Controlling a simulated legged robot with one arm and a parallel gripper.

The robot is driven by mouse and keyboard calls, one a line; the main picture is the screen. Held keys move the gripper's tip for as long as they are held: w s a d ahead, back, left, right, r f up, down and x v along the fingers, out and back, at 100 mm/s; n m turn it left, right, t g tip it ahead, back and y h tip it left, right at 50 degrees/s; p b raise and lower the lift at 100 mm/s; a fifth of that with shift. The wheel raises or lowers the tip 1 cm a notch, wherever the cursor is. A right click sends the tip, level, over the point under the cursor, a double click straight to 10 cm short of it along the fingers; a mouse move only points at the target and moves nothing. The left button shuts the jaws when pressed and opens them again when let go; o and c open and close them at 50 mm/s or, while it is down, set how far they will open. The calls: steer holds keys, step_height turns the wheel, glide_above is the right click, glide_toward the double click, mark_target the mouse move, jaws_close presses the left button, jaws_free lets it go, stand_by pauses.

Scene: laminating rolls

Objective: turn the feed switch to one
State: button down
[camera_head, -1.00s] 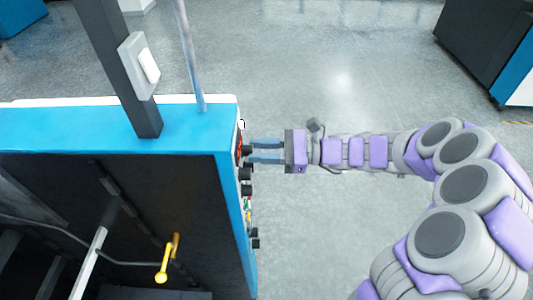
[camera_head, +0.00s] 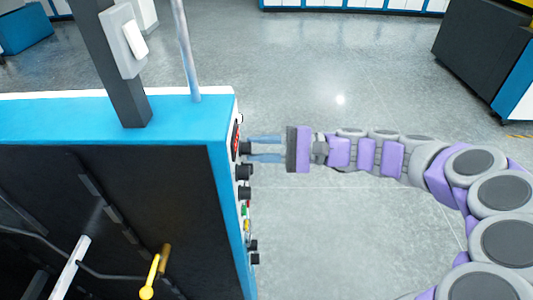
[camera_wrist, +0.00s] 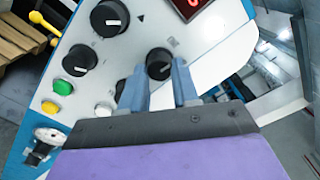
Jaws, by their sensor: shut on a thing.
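The control panel (camera_wrist: 208,48) is a white face on the blue machine's right end. A small black rotary switch (camera_wrist: 159,62) with a white pointer mark sits on it below a red display; I cannot read a label, so I cannot confirm it is the feed switch. My gripper (camera_wrist: 160,80) is shut on this switch, with one blue-grey finger on each side of it. In the head view, my gripper (camera_head: 250,148) reaches the panel from the right, and the switch (camera_head: 244,148) shows at its fingertips. The fingers hide part of the switch's surroundings.
A larger black knob (camera_wrist: 110,18) and another black knob (camera_wrist: 80,59) are close by. Green (camera_wrist: 74,91), yellow (camera_wrist: 50,107) and white buttons and a gauge (camera_wrist: 50,135) lie lower. A yellow-handled lever (camera_head: 152,275) is inside the machine. Floor right of the panel is clear.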

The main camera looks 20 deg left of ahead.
steer(key=shift+a+n, duration=0.1)
steer(key=shift+n, duration=0.3)
steer(key=c, duration=1.2)
jaws_free()
steer(key=shift+a+f, duration=0.1)
steer(key=o, duration=0.4)
steer(key=shift+a, duration=0.55)
steer(key=v, duration=1.8)
steer(key=shift+w, duration=0.1)
steer(key=shift+a, duration=0.2)
